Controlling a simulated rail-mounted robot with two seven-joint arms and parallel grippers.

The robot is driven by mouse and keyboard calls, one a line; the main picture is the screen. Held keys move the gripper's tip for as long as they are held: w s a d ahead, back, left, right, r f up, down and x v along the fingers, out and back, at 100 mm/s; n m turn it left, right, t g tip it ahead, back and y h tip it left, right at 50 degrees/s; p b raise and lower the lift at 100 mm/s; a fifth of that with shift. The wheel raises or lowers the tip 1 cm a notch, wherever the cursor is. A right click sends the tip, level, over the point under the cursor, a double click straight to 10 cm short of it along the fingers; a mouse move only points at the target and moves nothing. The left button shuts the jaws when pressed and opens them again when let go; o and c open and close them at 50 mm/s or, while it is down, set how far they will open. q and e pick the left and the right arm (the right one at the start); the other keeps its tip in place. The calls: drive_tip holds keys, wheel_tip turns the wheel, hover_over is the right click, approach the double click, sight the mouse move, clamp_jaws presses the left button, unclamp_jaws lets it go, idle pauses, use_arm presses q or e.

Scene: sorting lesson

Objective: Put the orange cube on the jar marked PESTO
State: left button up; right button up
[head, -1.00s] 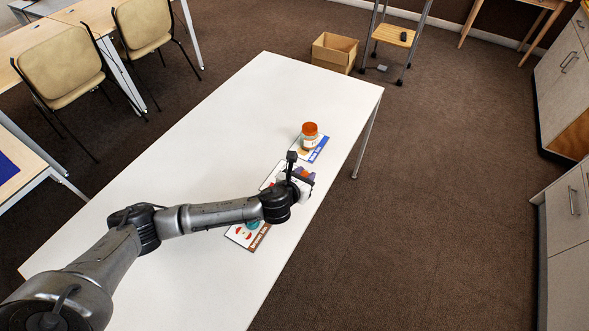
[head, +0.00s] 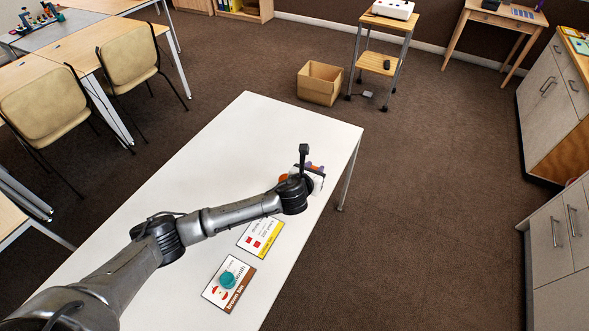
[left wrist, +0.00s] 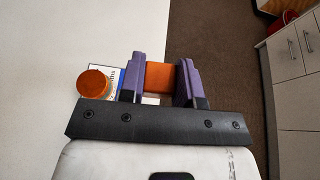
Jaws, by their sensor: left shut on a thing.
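My left gripper (head: 314,172) is over the far right part of the white table. In the left wrist view its purple fingers (left wrist: 160,80) are shut on the orange cube (left wrist: 160,76), one on each side. In the head view only a bit of orange (head: 283,177) shows beside the gripper, mostly hidden by my arm. No PESTO marking is readable. My right gripper is not in view.
On the white table (head: 250,130) lie a yellow-edged card (head: 262,236) and a brown-edged card (head: 236,291), which has a round teal thing (head: 227,280) on it. The table's right edge is close to the gripper. A cardboard box (head: 320,84) stands on the floor beyond.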

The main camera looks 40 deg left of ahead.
use_arm(q)
drive_tip(key=a+f+b, duration=0.1)
drive_tip(key=a+f, duration=0.3)
drive_tip(key=a, duration=0.2)
drive_tip(key=b, duration=0.1)
hover_over(286, 175)
drive_tip(key=s+d, duration=0.2)
wheel_tip(286, 175, down, 3)
drive_tip(key=shift+r+h, duration=0.15)
drive_tip(key=shift+h, duration=0.15)
drive_tip(key=shift+a+f, duration=0.2)
drive_tip(key=shift+a, duration=0.15)
drive_tip(key=shift+f+b, duration=0.9)
drive_tip(key=shift+f, duration=1.1)
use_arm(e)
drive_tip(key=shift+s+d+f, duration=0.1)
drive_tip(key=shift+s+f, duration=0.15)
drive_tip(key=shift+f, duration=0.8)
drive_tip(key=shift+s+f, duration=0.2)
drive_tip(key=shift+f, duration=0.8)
use_arm(q)
drive_tip(key=shift+f, duration=0.1)
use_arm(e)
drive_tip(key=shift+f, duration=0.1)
use_arm(q)
drive_tip(key=o, duration=0.9)
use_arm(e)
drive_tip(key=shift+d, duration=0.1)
